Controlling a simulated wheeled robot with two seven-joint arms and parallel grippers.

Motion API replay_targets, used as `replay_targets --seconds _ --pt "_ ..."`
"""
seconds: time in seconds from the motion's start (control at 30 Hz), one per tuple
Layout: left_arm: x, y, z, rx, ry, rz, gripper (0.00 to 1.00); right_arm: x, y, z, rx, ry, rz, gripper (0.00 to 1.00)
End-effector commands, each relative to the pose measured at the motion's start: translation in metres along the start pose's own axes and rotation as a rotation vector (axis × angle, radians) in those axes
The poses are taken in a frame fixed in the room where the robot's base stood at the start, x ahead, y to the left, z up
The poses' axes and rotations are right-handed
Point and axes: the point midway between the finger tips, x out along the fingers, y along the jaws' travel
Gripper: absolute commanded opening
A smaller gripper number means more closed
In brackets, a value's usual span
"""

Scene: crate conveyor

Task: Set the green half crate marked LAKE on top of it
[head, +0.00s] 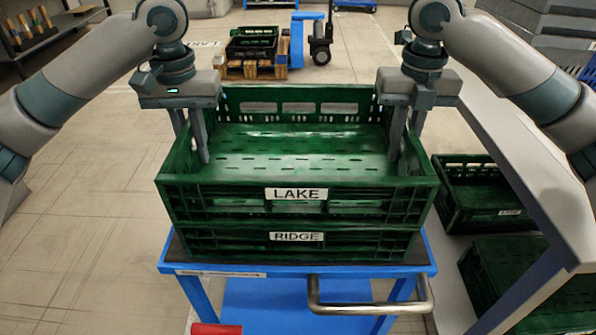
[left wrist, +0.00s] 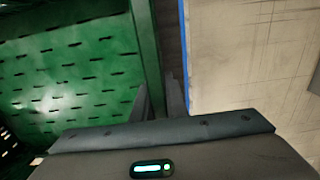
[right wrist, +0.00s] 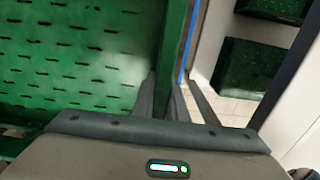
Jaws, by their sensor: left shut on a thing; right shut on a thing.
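The green half crate marked LAKE (head: 296,205) sits upright and level on a green crate marked RIDGE (head: 296,240), with no clear gap between them. The RIDGE crate stands on a blue cart (head: 250,291). My left gripper (head: 198,150) is shut on the left side wall of the LAKE crate, which also shows in the left wrist view (left wrist: 70,75). My right gripper (head: 401,145) is shut on its right side wall, also visible in the right wrist view (right wrist: 80,60). The LAKE crate is empty. The inside of the RIDGE crate is hidden.
The cart's metal handle (head: 370,308) faces me. Green crates (head: 480,185) lie low at the right, beneath a light grey table (head: 520,130). A pallet (head: 255,71) with dark crates and a blue pallet truck (head: 308,38) stand behind. Floor at the left is clear.

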Motion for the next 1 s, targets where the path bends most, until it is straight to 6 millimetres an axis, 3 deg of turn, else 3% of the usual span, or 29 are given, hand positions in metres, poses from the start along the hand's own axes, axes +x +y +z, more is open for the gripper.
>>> replay_targets --seconds 0.07,0.1,0.17,0.67,1.0 --pt "0.006 0.000 0.000 -0.001 0.000 -0.001 0.00 0.005 0.000 0.000 0.000 -0.002 0.001 0.00" --pt "0.003 0.000 0.000 -0.001 0.000 -0.001 0.22 0.002 0.000 0.000 0.000 -0.001 0.001 0.22" --pt "0.003 0.000 0.000 0.000 -0.001 -0.001 0.31 0.002 0.000 0.000 0.000 -0.001 0.001 0.31" --pt "-0.005 0.000 0.000 0.000 0.000 0.000 0.31 0.003 0.000 0.000 0.000 0.000 0.000 0.31" --pt "-0.047 0.000 -0.001 -0.001 0.003 -0.001 0.31 0.003 0.000 0.000 0.000 0.000 0.000 0.31"
